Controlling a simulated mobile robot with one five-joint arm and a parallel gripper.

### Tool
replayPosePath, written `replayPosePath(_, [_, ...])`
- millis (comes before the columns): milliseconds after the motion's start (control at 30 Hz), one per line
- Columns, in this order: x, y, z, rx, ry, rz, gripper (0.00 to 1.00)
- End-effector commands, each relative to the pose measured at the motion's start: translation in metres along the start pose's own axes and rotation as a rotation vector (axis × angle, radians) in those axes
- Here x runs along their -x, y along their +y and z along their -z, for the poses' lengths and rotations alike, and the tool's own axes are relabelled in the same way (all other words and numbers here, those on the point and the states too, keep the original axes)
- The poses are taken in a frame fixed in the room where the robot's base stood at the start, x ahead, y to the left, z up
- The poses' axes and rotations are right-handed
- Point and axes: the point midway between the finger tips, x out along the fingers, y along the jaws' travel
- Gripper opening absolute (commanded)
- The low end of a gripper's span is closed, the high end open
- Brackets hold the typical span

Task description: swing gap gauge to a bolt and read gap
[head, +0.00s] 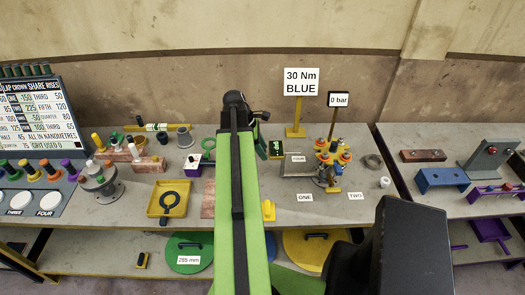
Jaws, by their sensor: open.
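A flanged pipe assembly (327,173) with several red and yellow bolt tops stands on the grey bench, right of my arm. Cards reading ONE (305,197), TWO (356,196) and FOUR (298,158) lie around it. A small dark readout box (276,149) with green marks stands to its left; its digits are too small to read. I cannot single out the gap gauge for certain. My gripper (250,108) is at the far end of my raised green arm, left of the flange and apart from it. It is open, and I see nothing held.
Signs reading 30 Nm BLUE (301,82) and 0 bar (339,100) stand behind the flange. A yellow tray (167,199) with a black ring lies left of my arm. A second bench (430,205) stands right, across a gap. Green (190,248) and yellow (315,245) discs sit below.

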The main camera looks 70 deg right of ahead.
Motion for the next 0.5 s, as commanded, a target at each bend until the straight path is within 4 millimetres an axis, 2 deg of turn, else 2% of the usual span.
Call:
replayPosePath(67, [0.0003,0.0000,-0.0002,0.000,0.000,0.000,0.45])
replayPosePath(400, [0.0001,0.0000,-0.0004,-0.001,0.000,0.000,0.00])
replayPosePath(500, [0.0001,0.0000,-0.0005,-0.001,0.000,0.000,0.00])
